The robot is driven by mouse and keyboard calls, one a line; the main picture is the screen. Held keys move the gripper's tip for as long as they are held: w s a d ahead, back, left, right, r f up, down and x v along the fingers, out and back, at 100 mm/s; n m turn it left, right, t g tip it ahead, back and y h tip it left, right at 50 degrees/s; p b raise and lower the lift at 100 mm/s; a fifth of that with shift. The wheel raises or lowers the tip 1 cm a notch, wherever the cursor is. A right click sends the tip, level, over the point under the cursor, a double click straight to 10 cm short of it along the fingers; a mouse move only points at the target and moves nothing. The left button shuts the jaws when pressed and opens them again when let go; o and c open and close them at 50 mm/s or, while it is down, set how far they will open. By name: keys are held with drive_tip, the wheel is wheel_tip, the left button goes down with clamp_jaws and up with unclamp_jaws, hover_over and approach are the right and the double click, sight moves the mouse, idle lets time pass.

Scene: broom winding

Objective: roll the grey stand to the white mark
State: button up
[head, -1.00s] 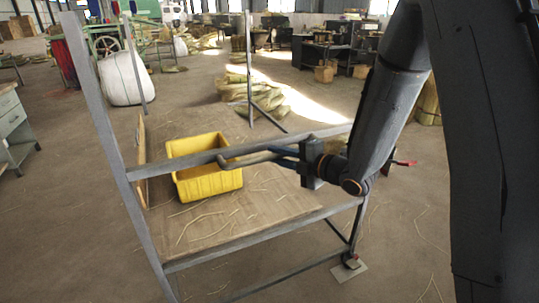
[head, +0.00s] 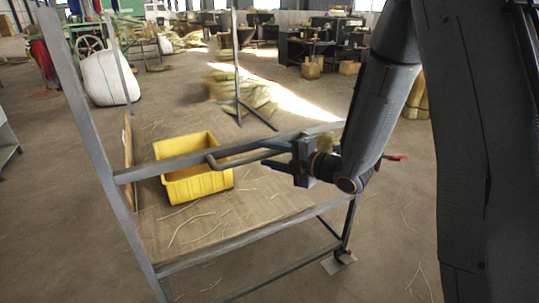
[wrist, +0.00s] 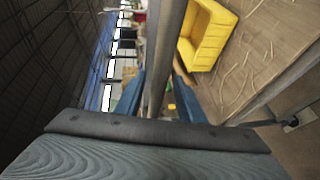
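The grey stand (head: 235,243) is a metal frame with tall posts and a wooden deck (head: 275,203). A yellow bin (head: 207,187) sits on the deck. A bent grey handle (head: 235,159) sticks out from its upper rail. My gripper (head: 277,156) is at the handle's right part. The white mark (head: 337,264) is a pale patch on the floor at the right, partly covered by the stand's near right wheel (head: 344,257).
A white sack (head: 110,80) stands at the back left. Straw bundles (head: 240,90) lie behind the stand. Dark work benches (head: 305,45) stand farther back. A piece of furniture (head: 6,140) shows at the left edge. The floor right of the stand is mostly clear.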

drive_tip(key=shift+d, duration=0.1)
drive_tip(key=b+v, duration=0.1)
drive_tip(key=v, duration=0.6)
drive_tip(key=shift+s+d, duration=0.2)
drive_tip(key=shift+d, duration=0.05)
drive_tip(key=shift+r, duration=0.1)
drive_tip(key=s+d+f+m+g+h, duration=0.3)
drive_tip(key=d+f+m+h, duration=0.4)
drive_tip(key=d+m+h, duration=0.7)
drive_tip(key=s+a+m+g+y, duration=0.2)
drive_tip(key=s+m+g, duration=0.5)
drive_tip(key=s+m, duration=0.5)
drive_tip(key=s+a, duration=0.1)
drive_tip(key=s, duration=0.5)
drive_tip(key=shift+s+a+f+m+g, duration=0.15)
drive_tip(key=shift+s+a+m+g, duration=0.15)
drive_tip(key=shift+s+a+m, duration=0.1)
drive_tip(key=shift+d, duration=0.1)
drive_tip(key=shift+c, duration=0.2)
